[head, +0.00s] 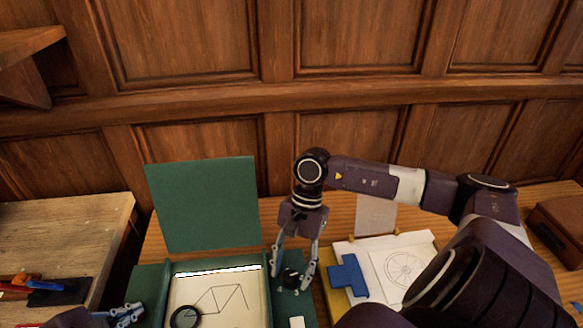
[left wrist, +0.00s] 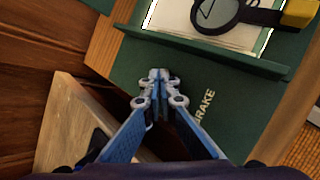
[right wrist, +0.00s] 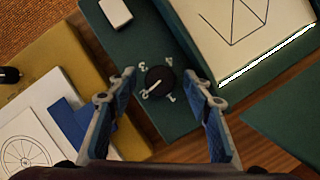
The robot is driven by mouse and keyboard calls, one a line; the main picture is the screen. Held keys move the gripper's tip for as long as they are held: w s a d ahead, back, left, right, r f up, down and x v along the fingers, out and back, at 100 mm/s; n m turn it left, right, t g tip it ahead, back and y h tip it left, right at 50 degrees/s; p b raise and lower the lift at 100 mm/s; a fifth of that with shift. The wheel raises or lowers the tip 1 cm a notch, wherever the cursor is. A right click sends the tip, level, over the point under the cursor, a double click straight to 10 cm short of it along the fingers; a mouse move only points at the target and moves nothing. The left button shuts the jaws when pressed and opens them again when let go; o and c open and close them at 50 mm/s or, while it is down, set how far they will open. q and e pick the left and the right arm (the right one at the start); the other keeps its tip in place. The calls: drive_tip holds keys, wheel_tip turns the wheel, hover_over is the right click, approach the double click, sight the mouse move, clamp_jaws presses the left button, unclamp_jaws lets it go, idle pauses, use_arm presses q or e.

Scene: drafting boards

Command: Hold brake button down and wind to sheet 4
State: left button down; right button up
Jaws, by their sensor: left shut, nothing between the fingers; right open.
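The green drafting board (head: 150,290) holds a sheet (head: 235,312) with a line drawing. My left gripper (left wrist: 158,75) is shut and empty over the board's side panel, just above the word BRAKE (left wrist: 205,107). I see no button there; the fingers may hide it. A round black knob (right wrist: 159,80) with a white pointer sits on the panel at the other side. Small numerals ring it, and the pointer aims to the lower left in the right wrist view. My right gripper (right wrist: 166,85) is open, its fingers on either side of the knob, apparently not touching it.
A white block (right wrist: 115,12) lies near the knob. A magnifier (head: 185,317) lies over the sheet. A yellow board with a blue T-shaped piece (head: 347,275) and wheel drawing stands to the right. A green upright panel (head: 203,205) stands behind.

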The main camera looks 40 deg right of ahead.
use_arm(q)
drive_tip(key=shift+f, duration=0.15)
use_arm(e)
drive_tip(key=c, duration=1.1)
drive_tip(key=shift+c, duration=0.2)
